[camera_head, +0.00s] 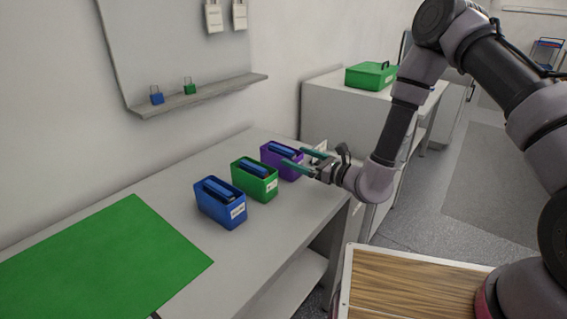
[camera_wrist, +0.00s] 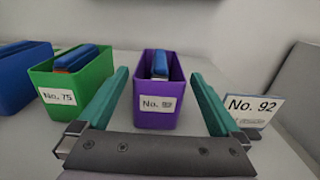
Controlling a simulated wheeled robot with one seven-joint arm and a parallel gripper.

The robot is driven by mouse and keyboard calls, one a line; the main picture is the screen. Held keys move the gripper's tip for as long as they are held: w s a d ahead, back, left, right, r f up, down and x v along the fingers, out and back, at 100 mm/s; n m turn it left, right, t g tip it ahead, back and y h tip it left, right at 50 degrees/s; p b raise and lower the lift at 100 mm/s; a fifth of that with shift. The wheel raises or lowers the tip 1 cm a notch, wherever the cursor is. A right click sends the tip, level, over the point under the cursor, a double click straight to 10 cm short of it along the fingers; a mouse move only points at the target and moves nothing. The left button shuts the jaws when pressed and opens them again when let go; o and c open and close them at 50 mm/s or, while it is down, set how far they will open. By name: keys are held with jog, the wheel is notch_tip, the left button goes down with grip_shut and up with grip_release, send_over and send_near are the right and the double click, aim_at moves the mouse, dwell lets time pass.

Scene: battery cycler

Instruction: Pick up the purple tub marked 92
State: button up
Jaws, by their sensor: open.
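The purple tub (camera_head: 270,157) stands upright on the grey bench, the rightmost of three tubs in a row. In the wrist view the purple tub (camera_wrist: 155,118) has a white label whose number is hard to read, and a blue item inside. A card reading No. 92 (camera_wrist: 252,108) stands just right of it. My gripper (camera_head: 301,159) is open at the near right side of the purple tub. In the wrist view its two green fingers (camera_wrist: 160,103) are apart, one on each side of the tub's front. I cannot tell whether they touch it.
A green tub (camera_head: 262,192) marked No. 75 and a blue tub (camera_head: 232,217) stand to the left on the bench (camera_head: 170,205). A green mat (camera_head: 95,262) lies further left. A wall shelf (camera_head: 205,95) holds two small padlocks. A green box (camera_head: 370,77) sits on a cabinet behind.

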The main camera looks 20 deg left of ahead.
aim_at(281, 148)
jog(key=x, duration=0.6)
jog(key=shift+w+a, duration=0.1)
jog(key=shift+a, duration=0.25)
jog(key=shift+c, duration=0.3)
grip_shut()
